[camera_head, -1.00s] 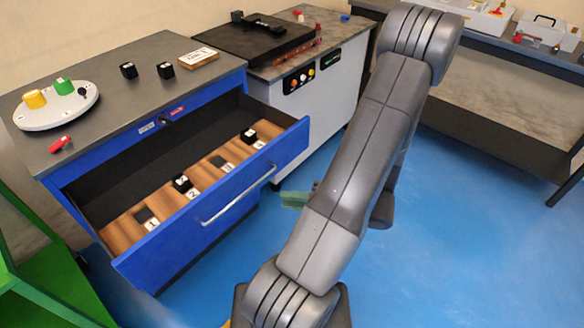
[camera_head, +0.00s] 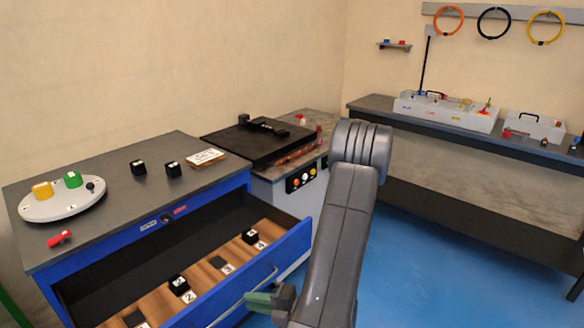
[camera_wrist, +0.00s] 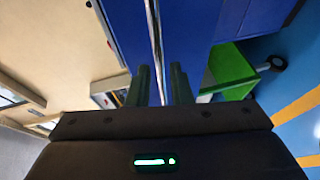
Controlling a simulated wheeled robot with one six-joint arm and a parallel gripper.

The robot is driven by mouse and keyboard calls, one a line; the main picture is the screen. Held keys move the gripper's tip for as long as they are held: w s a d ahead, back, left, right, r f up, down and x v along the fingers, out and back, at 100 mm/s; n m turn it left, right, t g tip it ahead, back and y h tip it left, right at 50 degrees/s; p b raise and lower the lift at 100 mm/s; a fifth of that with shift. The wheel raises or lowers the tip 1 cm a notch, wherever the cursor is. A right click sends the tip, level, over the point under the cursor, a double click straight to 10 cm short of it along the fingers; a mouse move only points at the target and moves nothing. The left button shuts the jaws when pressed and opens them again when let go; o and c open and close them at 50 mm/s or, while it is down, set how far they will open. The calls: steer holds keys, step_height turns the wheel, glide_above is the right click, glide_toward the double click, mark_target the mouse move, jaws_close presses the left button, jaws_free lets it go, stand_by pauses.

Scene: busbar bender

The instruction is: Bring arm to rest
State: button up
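My gripper (camera_head: 262,300) shows in the head view in front of the open blue drawer (camera_head: 295,245), by the drawer's handle (camera_head: 270,277). My arm's grey link rises to the right of it. In the wrist view the two dark green fingers of my gripper (camera_wrist: 160,85) stand apart. A thin silver bar, the handle (camera_wrist: 154,35), runs down between them in the picture. A clear gap shows beside the bar, and nothing is clamped. Whether the bar lies between the fingers or beyond them, I cannot tell.
Black blocks sit in the drawer's wooden insert (camera_head: 205,272). The grey cabinet top (camera_head: 120,190) holds a round white plate (camera_head: 62,200), a red piece (camera_head: 59,238) and two black blocks. The bender (camera_head: 262,145) stands behind. A dark bench (camera_head: 470,140) is at right, with blue floor between.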

steer(key=shift+x, duration=2)
